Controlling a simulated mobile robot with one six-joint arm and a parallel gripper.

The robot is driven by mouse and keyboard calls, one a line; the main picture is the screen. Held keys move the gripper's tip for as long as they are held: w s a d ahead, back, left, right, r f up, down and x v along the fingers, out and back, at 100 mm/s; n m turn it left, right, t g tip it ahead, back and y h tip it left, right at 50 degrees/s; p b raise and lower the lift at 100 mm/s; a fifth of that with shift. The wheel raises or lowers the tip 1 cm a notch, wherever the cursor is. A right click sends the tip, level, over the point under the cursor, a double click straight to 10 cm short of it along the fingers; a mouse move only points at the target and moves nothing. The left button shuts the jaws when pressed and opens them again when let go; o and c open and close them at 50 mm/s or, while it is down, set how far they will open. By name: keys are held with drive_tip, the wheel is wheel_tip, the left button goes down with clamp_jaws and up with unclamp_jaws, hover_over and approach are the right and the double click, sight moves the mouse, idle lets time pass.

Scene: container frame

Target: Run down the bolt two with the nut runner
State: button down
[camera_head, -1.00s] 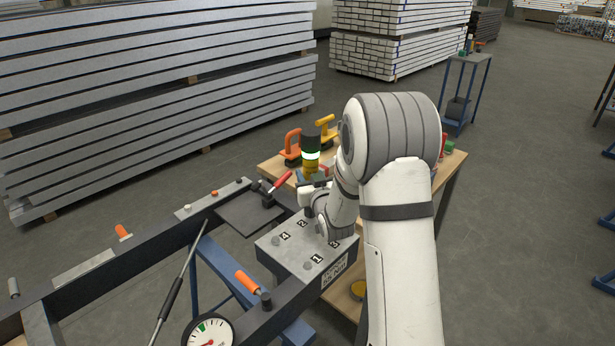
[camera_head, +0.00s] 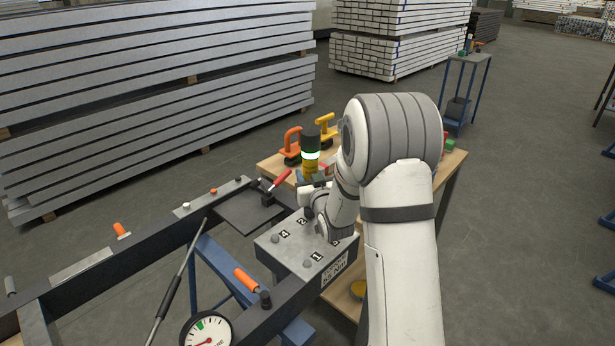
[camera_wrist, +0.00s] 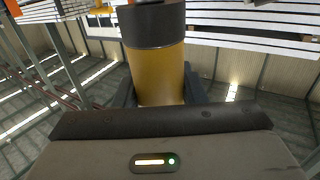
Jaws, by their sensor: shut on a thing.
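The nut runner (camera_head: 310,168) is yellow with a black top and a glowing white-green ring, and stands upright. My gripper (camera_wrist: 160,92) is shut on its yellow body, which fills the middle of the wrist view (camera_wrist: 157,70). In the head view the gripper is largely hidden behind my arm. The grey plate (camera_head: 292,256) carries labels 1 to 4 and bolts. The runner's dark lower end (camera_head: 309,212) is at the far corner beside label 2 (camera_head: 301,220). Bolt two is hidden there, so I cannot tell whether the socket is fully seated.
A wooden bench (camera_head: 450,165) with orange (camera_head: 291,146) and yellow (camera_head: 326,130) handled tools stands behind. Stacked metal bars (camera_head: 150,90) stand at the left.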

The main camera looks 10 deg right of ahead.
drive_tip(key=shift+f+b, duration=0.45)
drive_tip(key=shift+b, duration=0.65)
idle(0.8)
drive_tip(key=shift+r, duration=0.15)
